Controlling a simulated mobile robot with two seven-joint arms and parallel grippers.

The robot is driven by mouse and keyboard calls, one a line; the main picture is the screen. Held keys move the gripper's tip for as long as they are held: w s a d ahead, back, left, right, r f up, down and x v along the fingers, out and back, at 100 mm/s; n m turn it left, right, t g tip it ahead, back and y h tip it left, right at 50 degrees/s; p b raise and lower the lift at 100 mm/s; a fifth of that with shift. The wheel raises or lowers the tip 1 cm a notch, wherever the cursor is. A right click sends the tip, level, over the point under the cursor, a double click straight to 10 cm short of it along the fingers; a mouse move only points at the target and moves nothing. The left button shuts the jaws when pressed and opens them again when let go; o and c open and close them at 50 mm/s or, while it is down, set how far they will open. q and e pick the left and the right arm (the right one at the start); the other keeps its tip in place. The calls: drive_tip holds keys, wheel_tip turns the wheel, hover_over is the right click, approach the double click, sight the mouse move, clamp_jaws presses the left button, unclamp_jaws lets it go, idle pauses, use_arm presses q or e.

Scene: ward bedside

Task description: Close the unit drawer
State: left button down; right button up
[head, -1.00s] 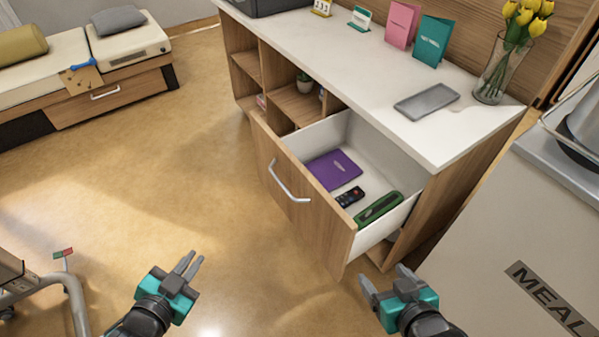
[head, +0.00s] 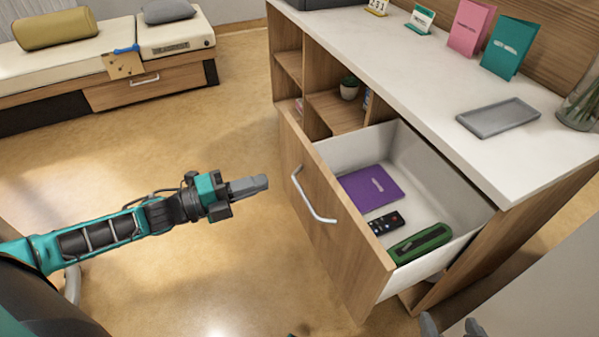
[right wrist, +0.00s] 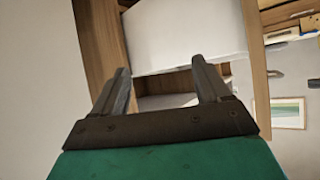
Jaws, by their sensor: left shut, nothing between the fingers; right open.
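The unit drawer (head: 337,238) stands pulled out of the wooden unit, its front and silver handle (head: 312,196) facing left in the head view. A purple booklet (head: 370,188), a black remote (head: 385,222) and a green case (head: 420,244) lie in it. My left gripper (head: 262,183) is shut and empty, left of the handle and apart from it, pointing towards the drawer front. My right gripper (head: 452,326) shows only by its fingertips at the bottom edge, below the drawer's near side. In the right wrist view it is open and empty (right wrist: 165,85), with the drawer's pale side (right wrist: 185,35) beyond.
The white unit top (head: 420,85) holds a grey tray (head: 498,117), cards and a vase (head: 580,105). Open shelves with a small plant (head: 349,88) lie behind the drawer. A bench (head: 125,85) stands at the far left. Floor left of the drawer is clear.

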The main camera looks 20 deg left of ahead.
sight(311, 167)
use_arm(q)
drive_tip(key=b+x, duration=0.1)
drive_tip(key=x, duration=0.8)
drive_tip(key=shift+w+d+b, duration=0.15)
drive_tip(key=shift+w+b, duration=0.05)
drive_tip(key=shift+b, duration=0.1)
use_arm(e)
drive_tip(key=shift+w+a+f, duration=0.15)
drive_tip(key=shift+a+f, duration=0.15)
drive_tip(key=shift+f, duration=0.15)
